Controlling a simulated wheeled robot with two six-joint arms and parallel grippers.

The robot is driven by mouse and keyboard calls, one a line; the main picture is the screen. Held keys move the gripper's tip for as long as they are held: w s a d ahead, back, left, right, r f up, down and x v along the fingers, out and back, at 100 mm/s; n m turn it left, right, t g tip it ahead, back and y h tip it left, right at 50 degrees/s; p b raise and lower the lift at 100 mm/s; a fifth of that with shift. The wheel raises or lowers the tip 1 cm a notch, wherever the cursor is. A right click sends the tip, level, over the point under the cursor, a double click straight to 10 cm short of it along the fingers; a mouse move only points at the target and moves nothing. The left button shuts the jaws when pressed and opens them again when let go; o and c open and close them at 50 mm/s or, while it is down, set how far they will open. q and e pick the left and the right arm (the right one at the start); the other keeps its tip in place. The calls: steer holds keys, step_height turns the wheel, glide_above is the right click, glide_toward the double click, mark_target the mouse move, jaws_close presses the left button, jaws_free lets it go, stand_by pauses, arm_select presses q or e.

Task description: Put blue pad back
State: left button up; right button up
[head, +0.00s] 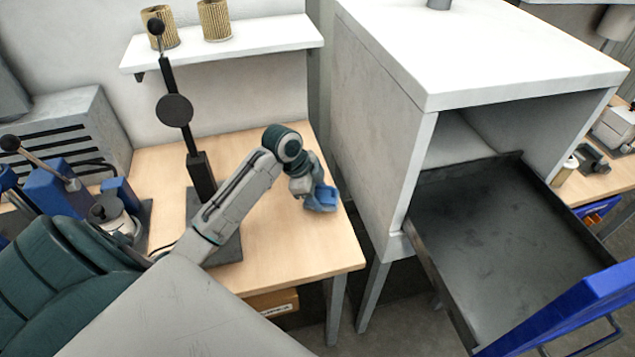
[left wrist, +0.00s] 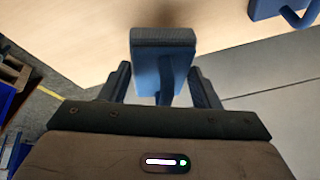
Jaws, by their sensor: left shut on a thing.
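My left gripper (head: 309,189) is shut on a blue pad (head: 323,199) above the right part of the wooden table. In the left wrist view the pad (left wrist: 165,72) stands between the two fingers (left wrist: 161,88), with a grey strip on its top end and a blue stem or handle in the grip. A second blue piece with a curved handle (left wrist: 290,12) is cut off at the upper right of that view; I cannot tell whether it rests on the table. My right gripper is not in view.
A black stand (head: 200,175) with a round disc rises from the wooden table (head: 290,240). A shelf (head: 230,43) holds two ribbed cartridges. At the right a white cabinet (head: 375,130) has its dark drawer (head: 510,240) pulled out, with a blue front. Blue fixtures (head: 62,185) stand at the left.

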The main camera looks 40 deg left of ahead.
mark_target(318, 188)
arm_select(q)
steer(key=w+a, duration=0.1)
steer(key=w, duration=0.2)
steer(key=shift+a+f+p, duration=0.1)
steer(key=shift+a+p, duration=0.25)
steer(key=shift+a, duration=0.05)
steer(key=shift+w+a, duration=0.3)
steer(key=shift+w, duration=0.2)
steer(key=shift+w+a+f+p, duration=0.1)
steer(key=shift+w+f+p, duration=0.05)
steer(key=shift+p, duration=0.2)
step_height(318, 188, down, 3)
steer(key=shift+r+p, duration=0.2)
steer(key=shift+p, duration=0.45)
steer(key=shift+f, duration=0.6)
steer(key=o, duration=1)
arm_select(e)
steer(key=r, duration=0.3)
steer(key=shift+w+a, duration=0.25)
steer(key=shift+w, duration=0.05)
arm_select(q)
steer(key=shift+r, duration=0.1)
